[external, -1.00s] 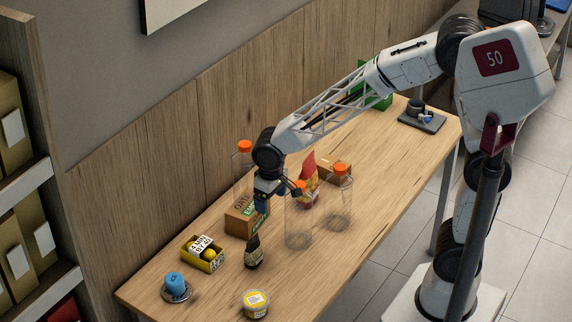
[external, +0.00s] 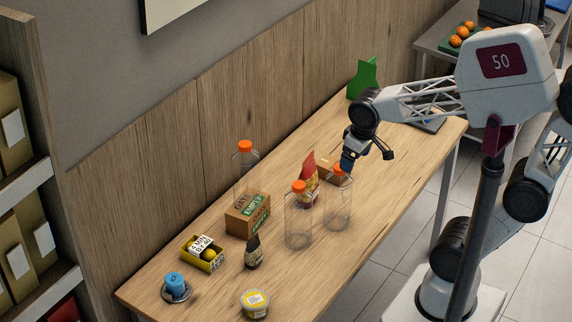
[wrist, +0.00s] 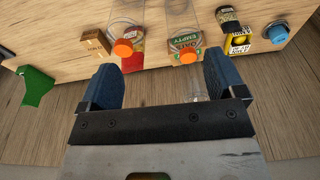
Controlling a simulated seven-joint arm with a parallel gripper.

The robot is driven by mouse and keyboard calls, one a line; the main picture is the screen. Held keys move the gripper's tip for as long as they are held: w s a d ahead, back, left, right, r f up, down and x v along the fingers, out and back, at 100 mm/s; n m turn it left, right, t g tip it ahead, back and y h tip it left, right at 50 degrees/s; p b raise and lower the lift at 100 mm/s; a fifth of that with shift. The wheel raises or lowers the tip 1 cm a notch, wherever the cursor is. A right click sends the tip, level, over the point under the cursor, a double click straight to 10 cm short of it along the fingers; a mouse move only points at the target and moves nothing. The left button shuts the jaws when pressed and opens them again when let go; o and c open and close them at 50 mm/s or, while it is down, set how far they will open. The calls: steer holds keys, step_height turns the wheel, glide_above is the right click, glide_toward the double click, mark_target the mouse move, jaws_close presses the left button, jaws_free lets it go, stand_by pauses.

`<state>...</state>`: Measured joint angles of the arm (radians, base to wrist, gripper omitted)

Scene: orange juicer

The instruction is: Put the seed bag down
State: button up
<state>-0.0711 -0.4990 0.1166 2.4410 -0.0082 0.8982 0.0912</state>
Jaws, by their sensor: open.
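No bag in view can be read as a seed bag. A small dark pouch-like item with a pale label (external: 253,252) stands upright on the table's near part; it also shows at the top of the wrist view (wrist: 229,20). A red and yellow packet (external: 307,180) stands behind the clear bottles, partly hidden by them. My gripper (external: 347,165) is over the table by the right-hand bottle's orange cap, well away from the dark item. In the wrist view its blue fingers (wrist: 160,85) are wide apart, with nothing held between them.
Clear orange-capped bottles (external: 298,220) stand mid-table, one close below my gripper. Around them are a cardboard box (external: 240,222), a yellow fruit box (external: 193,257), a blue item on a dish (external: 175,285), a lidded tub (external: 255,304) and a green item (external: 365,75). The right-front tabletop is clear.

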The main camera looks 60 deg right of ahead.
steer(key=s+d+r, duration=0.1)
steer(key=s+d, duration=0.2)
steer(key=s, duration=0.3)
steer(key=shift+s, duration=0.4)
stand_by(1.0)
